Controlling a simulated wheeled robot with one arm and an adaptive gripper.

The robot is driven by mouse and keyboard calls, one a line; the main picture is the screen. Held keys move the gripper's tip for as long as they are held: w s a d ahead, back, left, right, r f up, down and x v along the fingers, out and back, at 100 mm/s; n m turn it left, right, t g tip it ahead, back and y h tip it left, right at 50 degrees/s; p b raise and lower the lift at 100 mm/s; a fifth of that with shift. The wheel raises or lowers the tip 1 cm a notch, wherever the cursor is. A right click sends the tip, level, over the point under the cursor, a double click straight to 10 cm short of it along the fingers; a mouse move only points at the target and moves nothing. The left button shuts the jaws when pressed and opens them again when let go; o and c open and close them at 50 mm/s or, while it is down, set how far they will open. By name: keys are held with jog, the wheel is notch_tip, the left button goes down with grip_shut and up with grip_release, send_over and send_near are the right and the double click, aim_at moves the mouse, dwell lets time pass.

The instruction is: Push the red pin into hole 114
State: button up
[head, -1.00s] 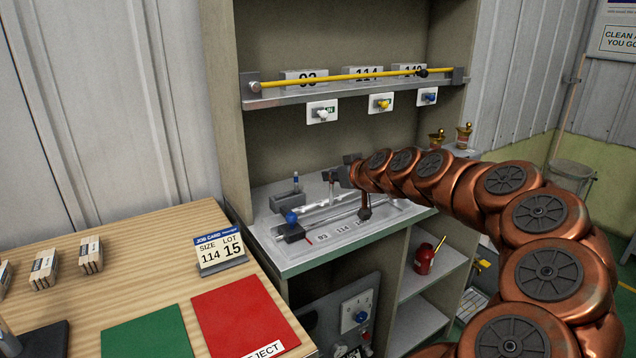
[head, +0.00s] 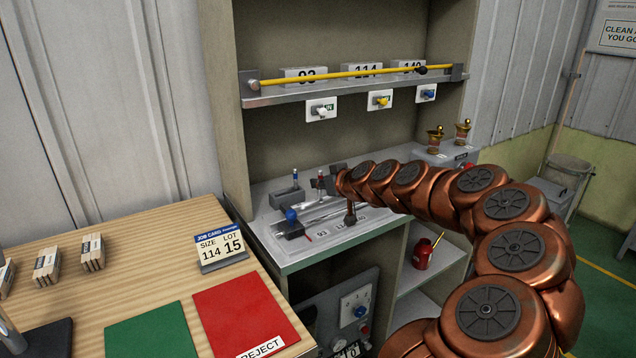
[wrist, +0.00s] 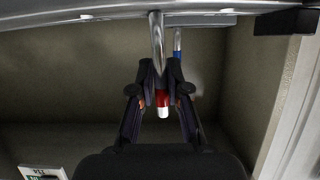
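My gripper (head: 335,180) is over the metal plate (head: 272,230) on the workbench, at its back. In the wrist view my gripper's dark fingers (wrist: 160,68) are closed around the red pin (wrist: 162,98), which has a long silver shaft, a red band and a white end. In the head view the red pin (head: 320,181) shows just left of the fingertips. I cannot make out the holes.
A blue pin (head: 295,176) stands in a grey block (head: 285,198) left of my gripper; it also shows in the wrist view (wrist: 177,45). A blue-knobbed handle (head: 291,216) is at the plate's left front. A shelf (head: 290,96) with a yellow rod (head: 345,74) is above.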

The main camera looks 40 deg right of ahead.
jog(key=shift+o, duration=0.8)
jog(key=shift+f, duration=0.1)
jog(key=shift+o, duration=1.1)
jog(key=shift+r, duration=0.2)
